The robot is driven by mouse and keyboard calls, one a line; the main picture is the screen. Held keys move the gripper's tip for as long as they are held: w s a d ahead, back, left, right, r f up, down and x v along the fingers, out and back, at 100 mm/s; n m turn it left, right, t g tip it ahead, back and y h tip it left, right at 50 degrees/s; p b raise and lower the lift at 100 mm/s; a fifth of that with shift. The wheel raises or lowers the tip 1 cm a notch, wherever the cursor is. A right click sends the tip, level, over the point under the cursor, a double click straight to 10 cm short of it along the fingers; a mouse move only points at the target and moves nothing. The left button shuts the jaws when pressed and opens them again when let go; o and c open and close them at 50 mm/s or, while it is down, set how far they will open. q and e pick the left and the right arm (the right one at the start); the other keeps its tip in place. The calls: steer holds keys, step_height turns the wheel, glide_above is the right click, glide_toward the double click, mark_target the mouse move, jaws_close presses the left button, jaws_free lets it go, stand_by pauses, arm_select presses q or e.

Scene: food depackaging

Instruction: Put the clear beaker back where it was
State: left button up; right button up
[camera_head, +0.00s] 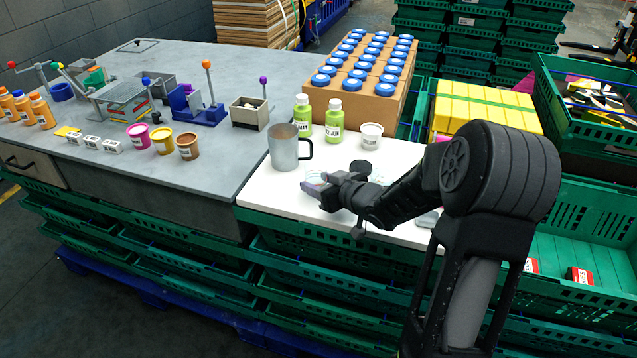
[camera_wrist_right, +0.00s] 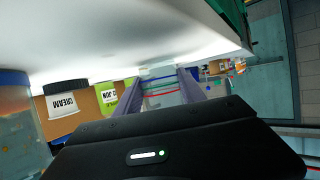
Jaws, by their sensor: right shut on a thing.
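The clear beaker (camera_wrist_right: 160,88) stands between the two fingers of my right gripper (camera_wrist_right: 160,92) in the right wrist view, with coloured lines across it. In the head view the beaker (camera_head: 314,175) is small, faint and partly hidden by my right gripper (camera_head: 318,187), which is shut on it over the front of the white table top (camera_head: 262,196). I cannot tell whether its base touches the table. My left gripper is out of view.
Behind the beaker stand a grey metal mug (camera_head: 284,148), two green bottles (camera_head: 334,122) and a white tub (camera_head: 371,136). The white top is clear at front left.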

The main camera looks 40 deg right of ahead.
steer(key=shift+f, duration=0.3)
steer(key=o, duration=1.4)
steer(key=shift+r, duration=0.15)
steer(key=shift+o, duration=0.2)
steer(key=shift+s+r, duration=0.1)
steer(key=shift+r, duration=0.15)
steer(key=p+v, duration=0.1)
steer(key=v, duration=1)
steer(key=shift+s+r, duration=0.15)
steer(key=shift+s, duration=0.15)
